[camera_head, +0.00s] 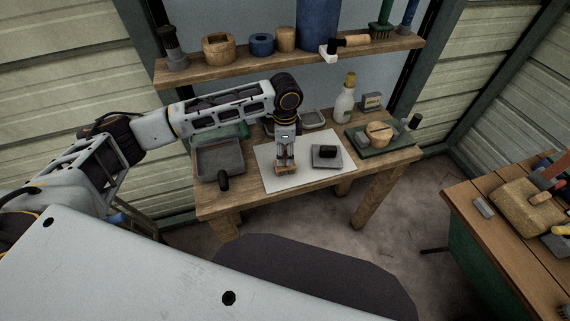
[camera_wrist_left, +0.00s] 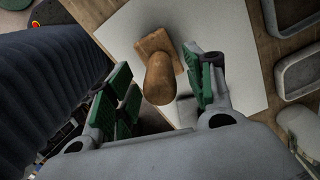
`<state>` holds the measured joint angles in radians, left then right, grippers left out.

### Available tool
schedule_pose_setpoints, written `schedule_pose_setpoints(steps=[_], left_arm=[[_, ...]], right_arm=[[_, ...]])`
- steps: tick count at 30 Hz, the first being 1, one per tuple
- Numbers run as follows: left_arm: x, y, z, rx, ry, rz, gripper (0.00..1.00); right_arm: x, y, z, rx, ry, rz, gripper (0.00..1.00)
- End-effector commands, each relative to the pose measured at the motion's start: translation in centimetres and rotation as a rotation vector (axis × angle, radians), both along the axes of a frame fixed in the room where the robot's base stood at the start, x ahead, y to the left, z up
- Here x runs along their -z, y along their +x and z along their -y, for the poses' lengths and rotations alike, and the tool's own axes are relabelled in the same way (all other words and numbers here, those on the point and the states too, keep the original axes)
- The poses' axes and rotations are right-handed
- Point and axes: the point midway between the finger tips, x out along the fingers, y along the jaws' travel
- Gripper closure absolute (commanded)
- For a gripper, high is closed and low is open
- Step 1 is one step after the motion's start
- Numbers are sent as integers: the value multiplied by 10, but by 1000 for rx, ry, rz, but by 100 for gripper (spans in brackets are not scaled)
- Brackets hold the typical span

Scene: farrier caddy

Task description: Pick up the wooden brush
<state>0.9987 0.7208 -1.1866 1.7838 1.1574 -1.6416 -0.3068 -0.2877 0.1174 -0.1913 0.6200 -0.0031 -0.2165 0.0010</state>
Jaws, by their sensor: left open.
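The wooden brush (camera_head: 287,171) is on a pale sheet (camera_head: 272,183) on the workbench, below my left gripper. The left wrist view shows it as a flat wooden block with a rounded wooden handle (camera_wrist_left: 158,82) rising towards the camera. My left gripper (camera_head: 286,160) points down over the brush, its fingers open. In the left wrist view the green-padded fingers (camera_wrist_left: 160,75) stand on either side of the handle, with a gap visible on the right. Contact on the left side is hard to tell. My right gripper is not in view.
A grey plate with a black block (camera_head: 327,153) lies right of the brush. A grey tray (camera_head: 218,160) and a dark-handled tool (camera_head: 223,180) are left. A bottle (camera_head: 343,106) and a green board (camera_head: 364,143) are at right. A loaded shelf (camera_head: 290,58) runs behind.

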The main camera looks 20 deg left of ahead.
Motion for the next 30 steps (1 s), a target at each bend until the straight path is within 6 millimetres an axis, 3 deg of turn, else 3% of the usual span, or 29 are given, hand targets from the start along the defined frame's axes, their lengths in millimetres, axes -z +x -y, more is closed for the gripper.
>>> schedule_pose_setpoints(steps=[6, 19, 30], left_arm=[[11, 0, 0, 0, -1, 0, 47], [10, 0, 0, 1, -1, 1, 48], [10, 0, 0, 1, -1, 1, 96]], right_arm=[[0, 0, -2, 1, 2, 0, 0], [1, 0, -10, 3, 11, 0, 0], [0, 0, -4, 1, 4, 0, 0]])
